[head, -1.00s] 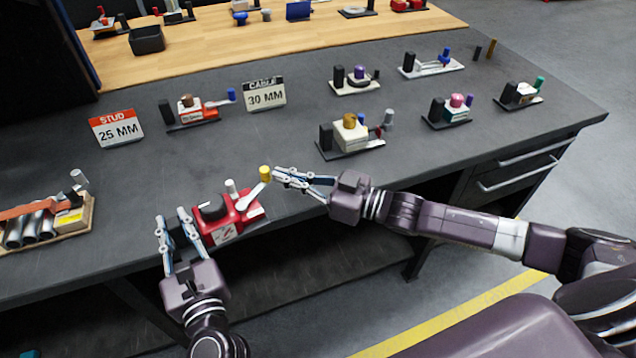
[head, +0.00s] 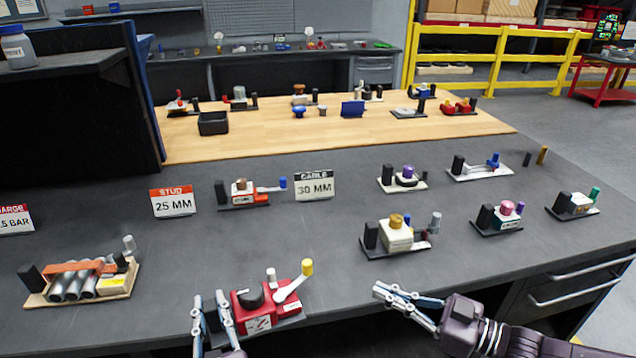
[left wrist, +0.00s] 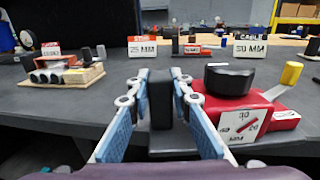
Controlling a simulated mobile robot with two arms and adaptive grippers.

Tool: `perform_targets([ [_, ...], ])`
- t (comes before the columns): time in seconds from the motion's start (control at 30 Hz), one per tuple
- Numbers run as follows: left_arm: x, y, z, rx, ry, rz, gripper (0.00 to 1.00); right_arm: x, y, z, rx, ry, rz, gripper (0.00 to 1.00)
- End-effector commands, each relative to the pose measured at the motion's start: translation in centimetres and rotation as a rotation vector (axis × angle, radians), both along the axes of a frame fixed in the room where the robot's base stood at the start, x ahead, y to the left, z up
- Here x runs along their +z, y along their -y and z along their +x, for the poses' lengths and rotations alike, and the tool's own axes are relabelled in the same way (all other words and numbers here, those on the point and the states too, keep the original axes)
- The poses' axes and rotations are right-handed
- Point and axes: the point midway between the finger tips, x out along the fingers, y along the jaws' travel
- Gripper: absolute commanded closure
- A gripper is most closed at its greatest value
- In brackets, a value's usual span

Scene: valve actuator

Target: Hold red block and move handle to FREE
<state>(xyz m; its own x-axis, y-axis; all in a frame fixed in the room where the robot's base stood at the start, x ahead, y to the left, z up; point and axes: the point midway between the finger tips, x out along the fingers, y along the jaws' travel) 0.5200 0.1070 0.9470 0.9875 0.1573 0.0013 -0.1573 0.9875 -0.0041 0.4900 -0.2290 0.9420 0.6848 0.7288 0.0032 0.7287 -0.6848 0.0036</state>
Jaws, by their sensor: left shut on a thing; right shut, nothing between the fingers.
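The red block (head: 252,311) is a red valve body with a black knob on top, near the front edge of the dark bench. It also shows at right in the left wrist view (left wrist: 225,112). Its white handle (head: 290,287) has a yellow knob (head: 307,267) and slants up to the right. My left gripper (head: 212,311) is at the left end of the unit. In the left wrist view its fingers (left wrist: 160,98) are shut on a black upright post (left wrist: 161,99). My right gripper (head: 380,291) is shut and empty, apart from the handle on its right. No FREE mark is readable.
A tubed fixture (head: 85,281) stands at left. A cream block unit (head: 396,236) stands behind my right gripper. Signs (head: 172,202) and (head: 314,185) and several small fixtures stand further back. The bench between the red block and the signs is clear.

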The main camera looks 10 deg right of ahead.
Motion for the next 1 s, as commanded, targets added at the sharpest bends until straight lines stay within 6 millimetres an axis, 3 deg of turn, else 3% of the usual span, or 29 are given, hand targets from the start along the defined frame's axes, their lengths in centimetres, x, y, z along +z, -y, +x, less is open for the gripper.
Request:
perform_targets([
  [0.07,-0.5,0.2,-0.1,-0.005,-0.011,-0.004,1.0,0.0,0.0,0.0,0.0,0.0,0.0,1.0],
  [0.1,-0.5,0.2,-0.1,-0.005,-0.011,-0.004,0.8,0.0,0.0,0.0,0.0,0.0,0.0,1.0],
  [0.3,-0.4,0.2,-0.1,-0.004,-0.007,-0.002,0.6,-0.1,0.0,0.0,0.0,-0.001,0.0,1.0],
  [0.67,-0.2,0.2,-0.6,-0.003,-0.004,-0.001,0.6,0.0,0.0,0.0,0.0,-0.001,0.0,1.0],
  [1.0,-0.3,1.1,-6.7,-0.003,-0.009,-0.001,0.6,0.0,0.0,0.0,0.0,-0.001,0.0,1.0],
])
